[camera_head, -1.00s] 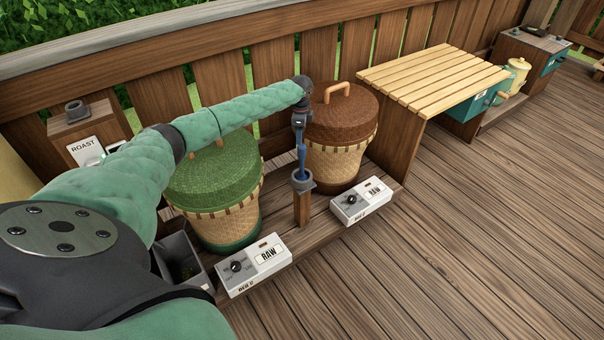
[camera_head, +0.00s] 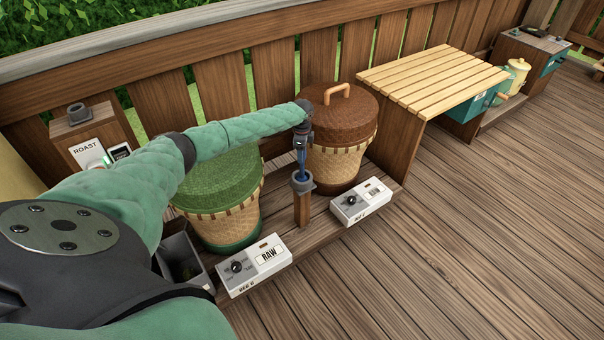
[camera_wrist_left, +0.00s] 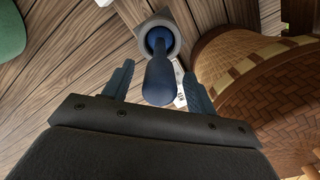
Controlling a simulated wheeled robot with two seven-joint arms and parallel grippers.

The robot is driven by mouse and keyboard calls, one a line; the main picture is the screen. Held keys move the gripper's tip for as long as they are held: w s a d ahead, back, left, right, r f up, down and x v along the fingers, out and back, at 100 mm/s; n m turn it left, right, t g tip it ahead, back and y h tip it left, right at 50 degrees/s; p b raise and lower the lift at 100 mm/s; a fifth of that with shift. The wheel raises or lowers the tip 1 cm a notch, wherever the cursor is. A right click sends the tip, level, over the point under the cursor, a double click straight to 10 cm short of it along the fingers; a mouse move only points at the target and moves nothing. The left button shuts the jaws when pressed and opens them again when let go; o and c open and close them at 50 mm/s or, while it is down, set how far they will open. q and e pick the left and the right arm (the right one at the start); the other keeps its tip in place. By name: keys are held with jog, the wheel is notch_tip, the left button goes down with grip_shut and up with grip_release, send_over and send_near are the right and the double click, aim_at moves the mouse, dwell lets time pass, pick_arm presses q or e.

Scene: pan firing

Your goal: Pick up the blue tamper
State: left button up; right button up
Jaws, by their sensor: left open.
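The blue tamper (camera_head: 300,171) stands upright in a grey ring holder (camera_head: 302,187) on top of a short wooden post (camera_head: 302,208). My left gripper (camera_head: 301,148) is above it, pointing down, at the tamper's upper end. In the left wrist view the tamper's dark blue handle (camera_wrist_left: 159,80) lies between the two open fingers (camera_wrist_left: 158,84), with space on both sides. Its lower end sits inside the grey holder (camera_wrist_left: 157,40) there. The tamper's top is partly hidden by my gripper in the head view. My right gripper is not in view.
A brown-lidded basket (camera_head: 340,120) stands close behind and right of the post. A green-lidded basket (camera_head: 220,180) stands to the left under my arm. White dial boxes (camera_head: 255,265) and (camera_head: 362,200) sit in front. A slatted table (camera_head: 430,75) is further right.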

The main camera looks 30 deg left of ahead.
pick_arm(q)
jog(key=shift+c, duration=0.5)
jog(key=shift+r, duration=0.1)
grip_shut()
jog(key=shift+r, duration=0.1)
